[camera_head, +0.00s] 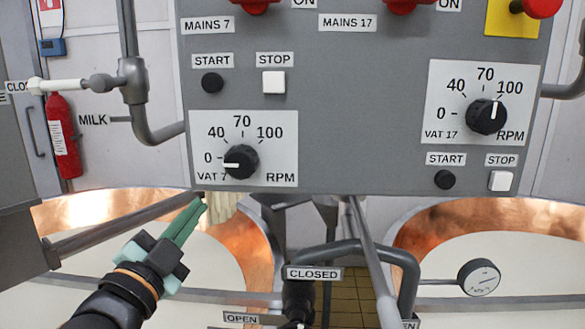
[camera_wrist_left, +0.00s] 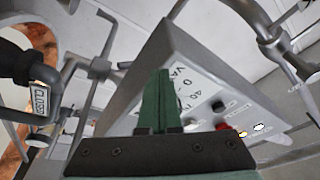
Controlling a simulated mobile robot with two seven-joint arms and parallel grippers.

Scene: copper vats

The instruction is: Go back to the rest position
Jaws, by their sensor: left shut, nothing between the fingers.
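My left gripper (camera_head: 188,220) shows at the lower left of the head view, just below the lower left edge of the grey control panel (camera_head: 330,110). Its green fingers are closed together with nothing between them. In the left wrist view the fingers (camera_wrist_left: 160,100) stand upright in front of the tilted panel (camera_wrist_left: 185,70), and I cannot tell the gap to it. The VAT 7 knob (camera_head: 241,162) points near 0, and the VAT 17 knob (camera_head: 487,116) points between 70 and 100. My right gripper is not in view.
Copper vats stand below the panel at left (camera_head: 255,245) and right (camera_head: 430,222). Pipes with a CLOSED label (camera_head: 313,273) and a round gauge (camera_head: 479,277) are at the lower middle and right. A milk pipe (camera_head: 135,90) runs left of the panel. A red extinguisher (camera_head: 63,135) hangs behind.

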